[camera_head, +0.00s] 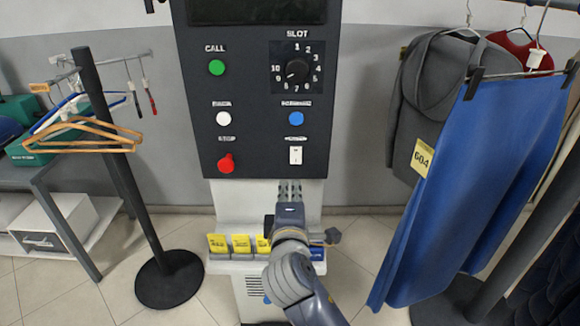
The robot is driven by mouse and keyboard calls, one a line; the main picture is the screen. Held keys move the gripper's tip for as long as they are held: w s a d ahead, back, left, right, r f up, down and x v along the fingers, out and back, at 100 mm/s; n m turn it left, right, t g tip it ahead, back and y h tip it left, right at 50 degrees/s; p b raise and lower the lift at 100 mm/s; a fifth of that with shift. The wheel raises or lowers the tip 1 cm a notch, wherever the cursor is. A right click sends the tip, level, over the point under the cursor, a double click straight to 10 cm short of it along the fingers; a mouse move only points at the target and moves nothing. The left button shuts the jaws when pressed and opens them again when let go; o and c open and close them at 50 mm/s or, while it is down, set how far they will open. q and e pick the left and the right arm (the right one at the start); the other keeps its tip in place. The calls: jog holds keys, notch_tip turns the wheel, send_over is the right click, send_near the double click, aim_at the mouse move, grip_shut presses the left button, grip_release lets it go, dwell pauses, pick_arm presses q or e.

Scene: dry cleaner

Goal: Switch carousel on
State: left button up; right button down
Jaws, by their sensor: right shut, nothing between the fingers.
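A dark control panel (257,125) stands upright in the middle of the view. Its white rocker switch (295,155) is at the lower right, below a blue button (295,118). Which way the rocker is set is too small to tell. My right gripper (289,184) is shut and empty, pointing up just below the panel's lower edge. Its tips are a little below the rocker switch in the picture; I cannot tell how far in front of the panel they are. My left gripper is not in view.
The panel also carries a green CALL button (217,67), a white button (223,118), a red knob (226,163) and a slot dial (297,70). Yellow tags (241,244) stand below. Blue trousers (470,180) hang at right; a rack pole (112,140) stands at left.

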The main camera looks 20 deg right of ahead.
aim_at(290, 160)
jog(key=p+x, duration=0.1)
jog(key=x, duration=1)
jog(key=shift+w+f+p, duration=0.1)
jog(key=shift+w+p, duration=0.05)
jog(key=shift+p, duration=0.15)
jog(key=b, duration=0.2)
jog(key=shift+w+d+f+t+b, duration=0.15)
jog(key=shift+w+f+t+b, duration=0.15)
jog(key=shift+f+b, duration=0.1)
jog(key=shift+r+p, duration=0.3)
jog(key=shift+p, duration=0.15)
jog(key=shift+s, duration=0.1)
jog(key=v, duration=1.2)
jog(key=shift+f, duration=0.15)
